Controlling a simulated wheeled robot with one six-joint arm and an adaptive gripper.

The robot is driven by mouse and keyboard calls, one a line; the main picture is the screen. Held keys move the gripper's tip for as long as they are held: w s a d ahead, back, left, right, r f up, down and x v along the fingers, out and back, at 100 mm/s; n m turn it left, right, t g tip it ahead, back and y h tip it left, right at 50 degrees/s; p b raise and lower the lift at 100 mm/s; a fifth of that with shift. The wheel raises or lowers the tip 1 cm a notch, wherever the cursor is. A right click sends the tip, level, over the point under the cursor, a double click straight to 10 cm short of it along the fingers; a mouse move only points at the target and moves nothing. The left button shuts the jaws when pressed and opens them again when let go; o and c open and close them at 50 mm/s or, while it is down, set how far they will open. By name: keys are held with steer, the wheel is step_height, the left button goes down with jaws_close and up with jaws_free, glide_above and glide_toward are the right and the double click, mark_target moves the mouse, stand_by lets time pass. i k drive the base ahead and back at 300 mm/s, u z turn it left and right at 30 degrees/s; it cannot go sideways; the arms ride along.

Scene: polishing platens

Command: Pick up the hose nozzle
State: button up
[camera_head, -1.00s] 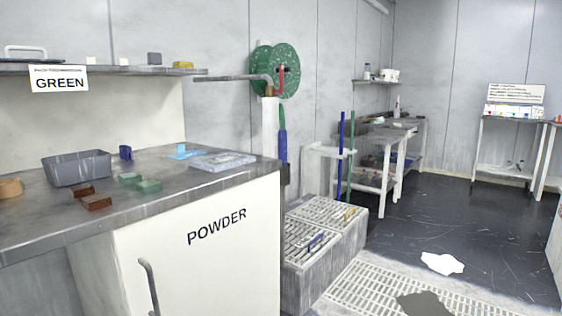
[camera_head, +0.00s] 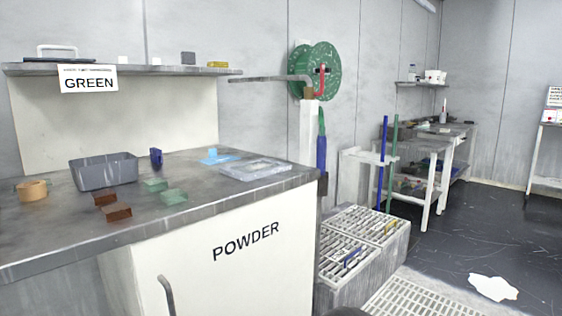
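A slim upright piece with a green top and a blue lower part (camera_head: 321,150) hangs beside the end of the powder counter, below the green hose reel (camera_head: 315,72) on the wall. It may be the hose nozzle, but it is too small to be sure. A red part (camera_head: 321,82) shows at the front of the reel, near the end of a grey pipe arm. My gripper is not in view. A dark rounded edge shows at the bottom of the picture, and I cannot tell what it is.
The POWDER counter (camera_head: 90,232) fills the left, with a grey bin (camera_head: 104,172) and small blocks on it. Grated grey boxes (camera_head: 345,262) stand right of it. Blue (camera_head: 382,165) and green poles stand behind. Dark floor at right is open, with a white patch (camera_head: 493,288).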

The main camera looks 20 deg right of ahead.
mark_target(321, 142)
steer(key=i, duration=0.9)
steer(key=z, duration=0.45)
